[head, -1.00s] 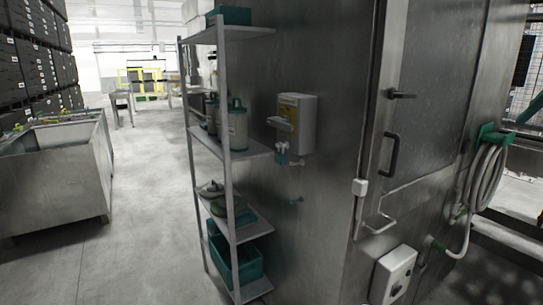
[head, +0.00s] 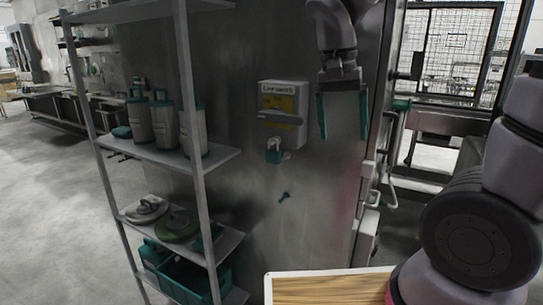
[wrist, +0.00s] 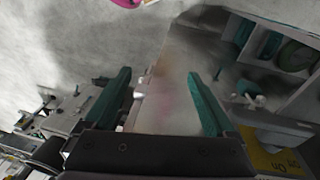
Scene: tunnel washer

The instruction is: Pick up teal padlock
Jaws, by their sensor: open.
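The teal padlock (head: 274,151) hangs just below a white and yellow wall box (head: 284,108) on the grey metal wall in the head view. A small pale part is beside it. In the wrist view the padlock (wrist: 248,87) appears right of my fingers, above the box's yellow face (wrist: 275,152). My gripper (head: 343,116) is in front of the wall, to the right of the box and padlock, with its teal fingers pointing down. It is open and empty; the wrist view also shows a wide gap between the fingers (wrist: 160,77).
A grey shelf rack (head: 188,77) stands left of the padlock, with several canisters (head: 166,124) and a teal crate (head: 185,279). A small teal knob (head: 284,196) sticks out below. A wood-topped surface (head: 330,288) is at the bottom. Open floor lies at far left.

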